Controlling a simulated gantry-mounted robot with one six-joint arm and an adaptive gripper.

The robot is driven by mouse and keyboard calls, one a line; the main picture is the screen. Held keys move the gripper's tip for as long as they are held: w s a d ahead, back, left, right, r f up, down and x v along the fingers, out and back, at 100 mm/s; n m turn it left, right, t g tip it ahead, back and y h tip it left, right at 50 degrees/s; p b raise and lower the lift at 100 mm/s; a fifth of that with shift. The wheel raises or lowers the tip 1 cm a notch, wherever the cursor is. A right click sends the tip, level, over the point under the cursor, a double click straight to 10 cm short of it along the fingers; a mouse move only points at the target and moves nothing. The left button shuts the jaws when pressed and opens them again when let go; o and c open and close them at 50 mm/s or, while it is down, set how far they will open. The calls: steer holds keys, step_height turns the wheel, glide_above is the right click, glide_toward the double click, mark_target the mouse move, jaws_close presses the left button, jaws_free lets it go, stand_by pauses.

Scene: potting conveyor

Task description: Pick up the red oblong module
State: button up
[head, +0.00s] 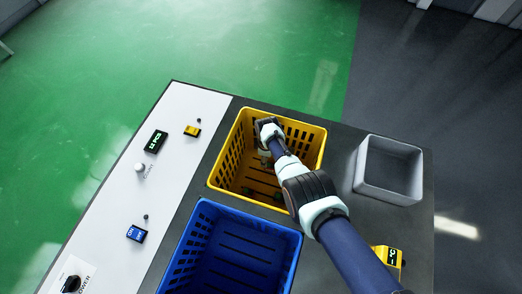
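I see no red oblong module in the head view. My arm reaches over the yellow crate (217,172), and my gripper (265,159) points down into it. The fingers are small and partly hidden by the wrist, so whether they are open or shut, or hold anything, cannot be told. Some small dark shapes lie on the crate floor below the gripper, too dim to identify. My arm hides part of the crate's right side.
A blue crate (285,230) stands in front of the yellow one. A grey bin (400,193) stands at right, with a yellow-black module (387,257) near my arm. The white strip at left holds a green-lettered module (155,141), a yellow module (192,130) and a blue module (136,233).

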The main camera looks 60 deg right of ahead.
mark_target(268, 164)
steer(key=shift+s+f+b, duration=0.45)
steer(key=shift+f+b, duration=0.05)
steer(key=shift+f, duration=0.15)
steer(key=shift+s+f+b, duration=0.4)
steer(key=shift+f+b, duration=0.05)
steer(key=shift+f, duration=0.15)
steer(key=shift+w+f, duration=0.2)
step_height(268, 164, down, 5)
steer(key=b, duration=0.5)
steer(key=shift+a+f, duration=0.1)
steer(key=shift+a, duration=0.05)
jaws_close()
steer(key=shift+r, duration=0.25)
step_height(268, 164, up, 20)
steer(key=p, duration=1.6)
